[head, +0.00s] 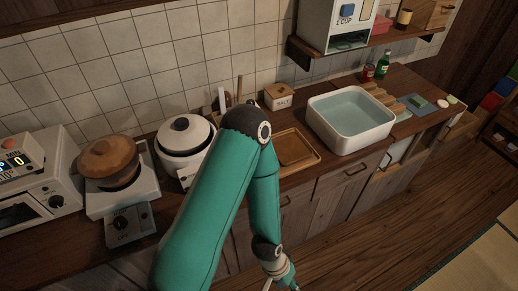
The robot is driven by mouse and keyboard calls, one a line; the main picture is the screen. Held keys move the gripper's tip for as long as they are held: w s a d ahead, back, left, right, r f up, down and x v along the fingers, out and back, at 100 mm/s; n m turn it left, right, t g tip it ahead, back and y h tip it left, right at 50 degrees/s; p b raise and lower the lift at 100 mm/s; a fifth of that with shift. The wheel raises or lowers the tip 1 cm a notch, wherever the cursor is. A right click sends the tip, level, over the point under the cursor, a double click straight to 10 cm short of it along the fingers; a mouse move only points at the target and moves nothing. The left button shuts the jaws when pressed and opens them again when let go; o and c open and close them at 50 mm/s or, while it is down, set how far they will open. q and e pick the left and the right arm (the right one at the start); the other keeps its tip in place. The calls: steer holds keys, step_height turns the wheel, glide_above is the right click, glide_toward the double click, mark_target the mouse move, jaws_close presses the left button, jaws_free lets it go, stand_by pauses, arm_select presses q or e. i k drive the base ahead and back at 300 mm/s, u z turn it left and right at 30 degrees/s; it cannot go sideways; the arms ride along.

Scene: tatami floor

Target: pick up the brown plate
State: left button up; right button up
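A flat, brown, squarish plate (294,148) lies inside a lighter wooden tray (316,159) on the counter, in the middle of the head view. My green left arm comes in from the bottom, left of centre, bends at a dark elbow beside the tray and hangs down in front of the cabinets. My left gripper (281,279) is at the bottom edge, below and in front of the counter, well apart from the plate. Its fingertips are partly cut off by the frame, so its opening is unclear. My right gripper is not in view.
A white basin (349,124) of water stands right of the tray, with a salt box (279,97) behind. A white rice cooker (186,139) and a brown-lidded pot (109,161) on a burner stand left. A shelf (370,38) overhangs the back right. My elbow is close to the tray's left side.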

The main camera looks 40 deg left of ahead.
mark_target(290, 148)
steer(key=u, duration=0.25)
steer(key=i, duration=1)
steer(key=z, duration=0.05)
